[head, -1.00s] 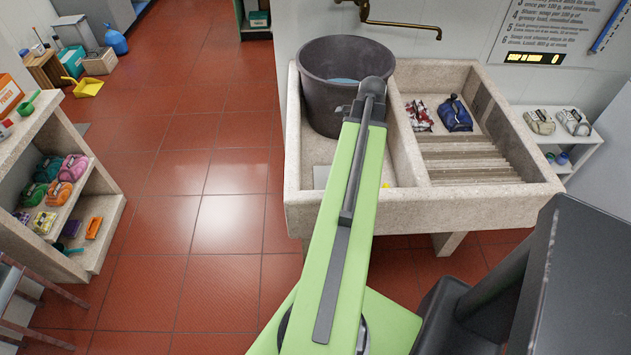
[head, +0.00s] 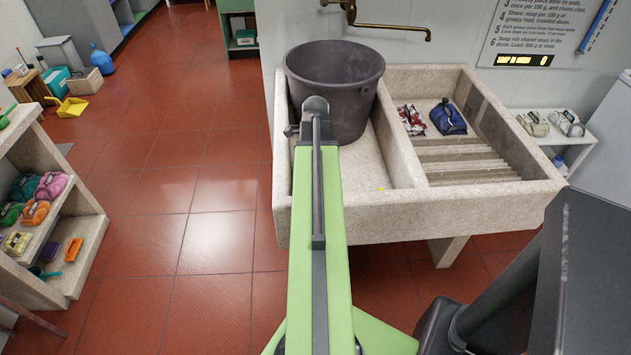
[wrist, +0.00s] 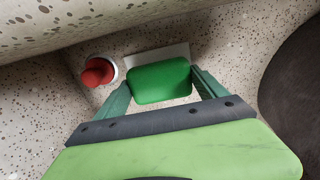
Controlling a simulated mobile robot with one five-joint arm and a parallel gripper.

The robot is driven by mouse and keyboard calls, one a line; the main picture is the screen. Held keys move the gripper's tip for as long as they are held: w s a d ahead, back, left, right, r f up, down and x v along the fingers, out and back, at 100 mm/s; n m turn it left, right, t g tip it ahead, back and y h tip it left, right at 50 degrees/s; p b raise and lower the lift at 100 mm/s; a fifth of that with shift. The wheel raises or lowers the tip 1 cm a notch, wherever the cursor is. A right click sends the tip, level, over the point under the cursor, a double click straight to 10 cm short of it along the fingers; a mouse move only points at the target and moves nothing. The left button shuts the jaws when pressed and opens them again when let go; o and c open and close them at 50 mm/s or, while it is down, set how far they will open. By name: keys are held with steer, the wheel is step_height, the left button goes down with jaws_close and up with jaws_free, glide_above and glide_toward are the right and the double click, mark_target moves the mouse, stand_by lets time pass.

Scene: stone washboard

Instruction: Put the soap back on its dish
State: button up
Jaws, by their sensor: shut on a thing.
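The green soap (wrist: 160,84) is a rounded block between the two fingers of my gripper (wrist: 162,76) in the wrist view. My gripper is shut on it. A flat white plate (wrist: 178,51), perhaps the dish, shows just beyond the soap and is partly hidden by it. I cannot tell whether the soap touches the plate. In the head view my arm hides the gripper and the soap, over the left compartment of the stone washboard (head: 480,205).
A dark bucket (head: 333,95) stands in the left compartment; its side also shows in the wrist view (wrist: 295,85). A red piece in a white ring (wrist: 97,72) lies left of the soap. Red and blue packets (head: 447,117) lie in the right compartment.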

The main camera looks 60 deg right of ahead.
step_height(320, 180, down, 3)
steer(key=shift+r+b, duration=0.1)
steer(key=shift+b, duration=0.65)
steer(key=shift+r, duration=0.2)
steer(key=shift+f, duration=0.1)
steer(key=o, duration=1.1)
steer(key=shift+f, duration=0.1)
steer(key=o, duration=0.4)
steer(key=shift+c, duration=0.2)
step_height(320, 180, up, 12)
steer(key=p, duration=1.2)
steer(key=shift+r, duration=0.25)
